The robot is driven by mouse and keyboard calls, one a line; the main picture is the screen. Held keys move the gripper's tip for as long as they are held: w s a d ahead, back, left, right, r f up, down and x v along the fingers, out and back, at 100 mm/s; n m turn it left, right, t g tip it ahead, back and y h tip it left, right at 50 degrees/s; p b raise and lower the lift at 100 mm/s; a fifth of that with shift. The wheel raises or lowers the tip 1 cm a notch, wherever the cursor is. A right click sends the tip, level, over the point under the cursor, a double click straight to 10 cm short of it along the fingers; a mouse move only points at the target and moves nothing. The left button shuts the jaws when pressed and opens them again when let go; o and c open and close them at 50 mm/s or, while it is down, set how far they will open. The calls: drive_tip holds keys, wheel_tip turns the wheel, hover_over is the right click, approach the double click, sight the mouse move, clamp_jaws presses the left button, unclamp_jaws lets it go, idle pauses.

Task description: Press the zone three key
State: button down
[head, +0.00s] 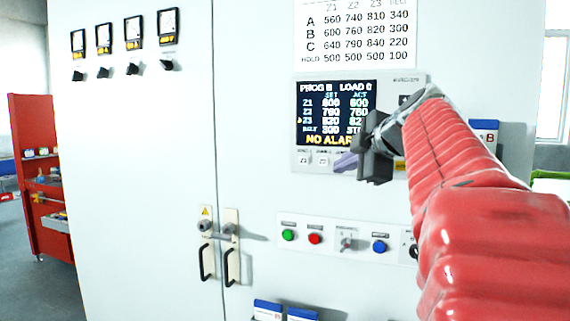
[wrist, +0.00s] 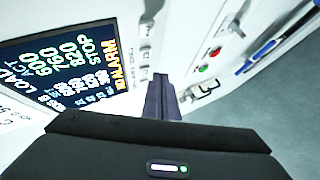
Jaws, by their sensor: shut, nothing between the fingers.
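The controller panel (head: 416,80) is on the white cabinet, with a lit screen (head: 337,110) listing Z1, Z2, Z3 and belt rows and "NO ALARM". A small yellow marker shows beside Z3. Below the screen is a row of small keys; two left keys (head: 312,160) are visible. My gripper (head: 343,164) is shut and empty, its purple fingertips in front of the key row, right of those two keys. The zone three key seems hidden behind the fingers. In the wrist view the shut fingers (wrist: 160,90) point at the panel beside the screen (wrist: 70,65); contact cannot be told.
A settings chart (head: 355,32) hangs above the panel. Below is a strip with a green button (head: 288,235), a red button (head: 315,238), a switch (head: 346,241) and a blue button (head: 379,246). Door handles (head: 220,260) stick out at lower left. A red rack (head: 45,180) stands far left.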

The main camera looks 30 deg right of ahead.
drive_tip(key=shift+s+a, duration=0.9)
drive_tip(key=shift+a, duration=0.2)
